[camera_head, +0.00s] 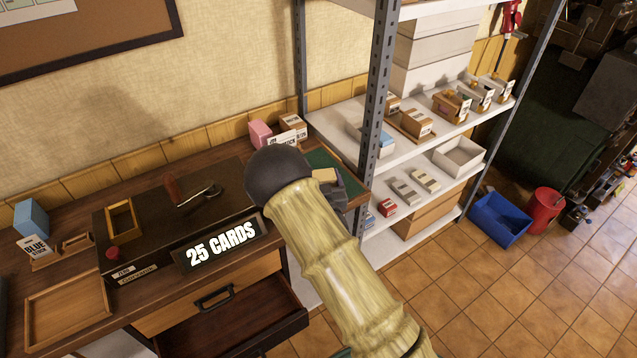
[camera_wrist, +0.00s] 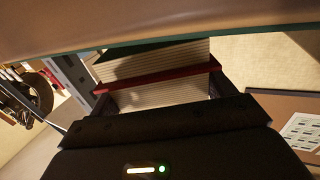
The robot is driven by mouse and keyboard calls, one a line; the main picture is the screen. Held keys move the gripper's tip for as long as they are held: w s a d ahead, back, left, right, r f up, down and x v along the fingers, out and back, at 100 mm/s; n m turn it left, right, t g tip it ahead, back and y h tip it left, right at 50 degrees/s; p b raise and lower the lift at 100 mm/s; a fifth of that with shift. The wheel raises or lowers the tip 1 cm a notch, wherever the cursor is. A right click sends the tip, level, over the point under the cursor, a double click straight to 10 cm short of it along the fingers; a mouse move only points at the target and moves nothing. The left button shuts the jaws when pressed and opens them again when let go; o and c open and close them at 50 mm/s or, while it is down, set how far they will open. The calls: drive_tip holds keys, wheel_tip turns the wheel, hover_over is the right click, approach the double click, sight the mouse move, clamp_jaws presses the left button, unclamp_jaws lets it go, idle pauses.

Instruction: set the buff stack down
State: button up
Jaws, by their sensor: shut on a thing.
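The buff stack (camera_wrist: 150,92) is a block of cream cards with a red strip across it, held between the dark jaws of my gripper (camera_wrist: 165,85). In the head view a small part of the buff stack (camera_head: 325,175) shows beside my grey gripper (camera_head: 335,184), at the right end of the bench over a green mat (camera_head: 318,158). My arm hides much of the mat and gripper there. In the wrist view the stack's far end is close to a green edge; I cannot tell whether it touches the surface.
A pink stack (camera_head: 260,133) and labelled holder (camera_head: 290,128) are behind the mat. A blue stack (camera_head: 31,217), empty wooden tray (camera_head: 68,312) and open drawer (camera_head: 235,325) are left. A shelf post (camera_head: 378,90) rises close right.

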drive_tip(key=shift+f, duration=0.75)
drive_tip(key=shift+f, duration=0.15)
drive_tip(key=o, duration=1)
drive_tip(key=shift+s+r, duration=0.1)
drive_tip(key=shift+r, duration=0.1)
drive_tip(key=s+b, duration=0.1)
drive_tip(key=s, duration=0.3)
drive_tip(key=s+d+b, duration=0.1)
drive_tip(key=s, duration=0.2)
drive_tip(key=s+d+b, duration=0.1)
drive_tip(key=s, duration=0.3)
drive_tip(key=shift+s+d, duration=0.2)
drive_tip(key=shift+s, duration=0.15)
